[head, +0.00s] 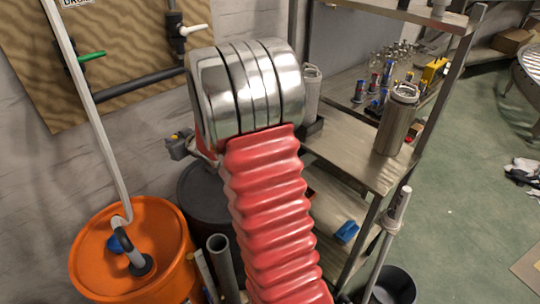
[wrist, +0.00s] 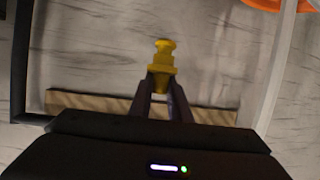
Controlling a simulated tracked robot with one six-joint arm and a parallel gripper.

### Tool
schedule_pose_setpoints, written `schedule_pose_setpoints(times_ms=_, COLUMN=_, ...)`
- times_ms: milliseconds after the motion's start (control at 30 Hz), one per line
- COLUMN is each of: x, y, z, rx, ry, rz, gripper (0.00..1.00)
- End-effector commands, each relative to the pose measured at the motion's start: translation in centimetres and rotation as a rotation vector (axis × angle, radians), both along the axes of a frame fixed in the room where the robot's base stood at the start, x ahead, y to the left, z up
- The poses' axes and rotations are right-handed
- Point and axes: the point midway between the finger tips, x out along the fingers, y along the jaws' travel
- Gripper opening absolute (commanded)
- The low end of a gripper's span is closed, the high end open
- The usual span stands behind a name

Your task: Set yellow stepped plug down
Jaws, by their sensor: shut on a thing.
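The yellow stepped plug (wrist: 163,60) shows in the middle of the wrist view, gripped between the two dark fingers of my gripper (wrist: 163,82). Its stepped upper part sticks out beyond the fingertips, and its lower part lies between the fingers. Pale wall or boards are behind it, with no support seen touching it. In the head view my arm's red ribbed sleeve and silver joint fill the middle. Only a small grey part of the gripper may show behind the joint, and the plug cannot be made out there.
A shelf unit (head: 345,145) on the right holds a metal canister (head: 396,120), several small cans and bottles, and a yellow item (head: 434,70). An orange drum (head: 160,275) with a pump stands lower left, beside a dark drum (head: 207,195).

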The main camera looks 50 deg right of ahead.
Motion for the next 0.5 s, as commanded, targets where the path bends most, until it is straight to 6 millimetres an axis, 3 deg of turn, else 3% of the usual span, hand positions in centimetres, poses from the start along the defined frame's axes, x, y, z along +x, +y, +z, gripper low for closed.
schedule_pose_setpoints(times_ms=33, x=-0.1, y=-2.1, z=-0.2, rx=-0.001, ry=0.000, rz=-0.009, gripper=0.00)
schedule_pose_setpoints(times_ms=267, x=-1.4, y=-10.0, z=-0.9, rx=0.000, ry=0.000, rz=-0.025, gripper=0.00)
schedule_pose_setpoints(times_ms=500, x=-4.4, y=-18.2, z=-2.2, rx=0.000, ry=0.001, rz=-0.043, gripper=0.00)
